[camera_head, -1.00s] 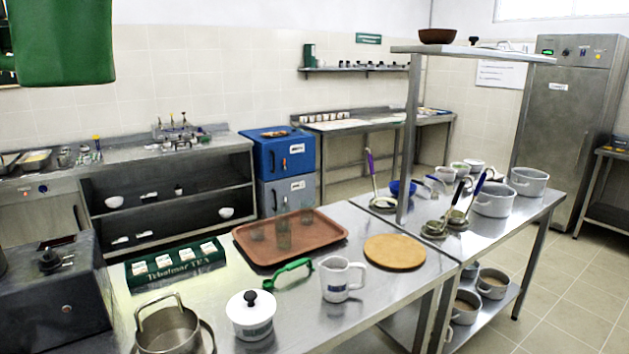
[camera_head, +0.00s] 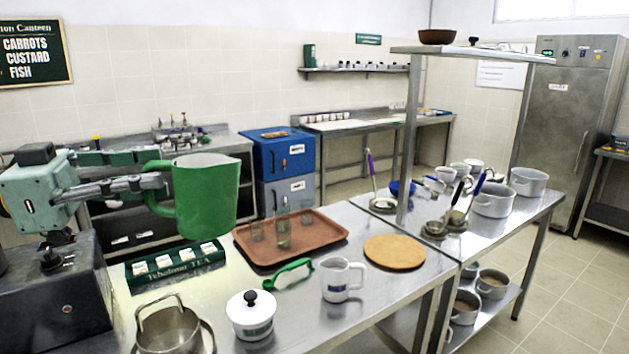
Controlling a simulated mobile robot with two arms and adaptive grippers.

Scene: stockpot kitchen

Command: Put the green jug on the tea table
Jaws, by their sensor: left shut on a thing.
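The green jug (camera_head: 206,200) is upright in the air, in front of the near steel table's far left part as seen in the head view. My left gripper (camera_head: 158,171) comes in from the left and is shut on the jug's handle. The steel table (camera_head: 300,335) bears a green box marked TEA (camera_head: 176,264), so it looks like the tea table. The jug hangs above the box's right end and left of the brown tray. My right gripper is out of view.
A brown tray (camera_head: 325,247) with glasses, a round wooden board (camera_head: 394,252), a white jug (camera_head: 341,279), a green-handled thing (camera_head: 292,273), a white lidded pot (camera_head: 251,314) and a steel pan (camera_head: 168,335) stand on the table. Small bare patches lie between them.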

